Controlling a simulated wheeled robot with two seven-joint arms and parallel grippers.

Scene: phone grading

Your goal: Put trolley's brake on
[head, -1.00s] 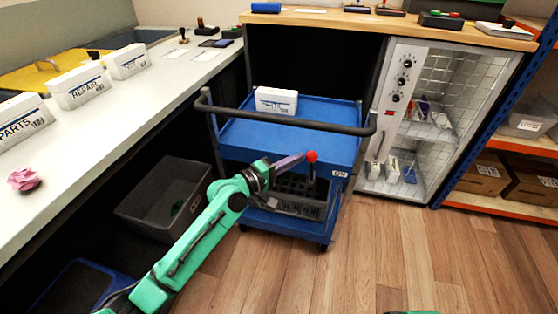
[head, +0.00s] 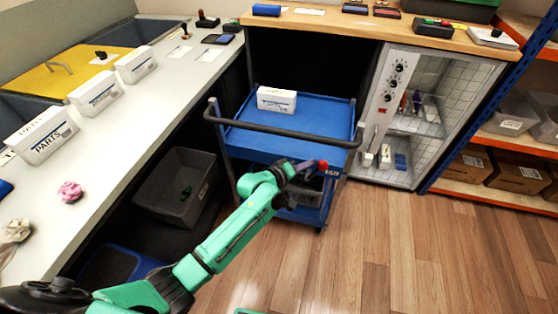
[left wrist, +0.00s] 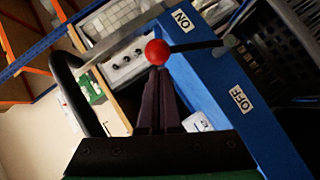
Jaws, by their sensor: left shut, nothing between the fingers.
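The blue trolley (head: 262,145) with a dark push handle (head: 290,131) stands in the middle of the head view. Its brake lever has a red ball knob (head: 323,165), which also shows in the left wrist view (left wrist: 157,52). In that view the lever crosses the trolley's blue edge closer to the ON label (left wrist: 182,20) than to the OFF label (left wrist: 240,97). My left gripper (head: 309,167) is shut and empty. Its dark fingers (left wrist: 158,75) end right at the knob; I cannot tell if they touch it. My right gripper is out of view.
A white box (head: 277,99) lies on the trolley's top. A long white counter (head: 125,120) runs along the left, with a grey bin (head: 172,190) below it. A glass-fronted cabinet (head: 383,100) and orange-blue shelving (head: 490,196) stand to the right. The wooden floor at right is clear.

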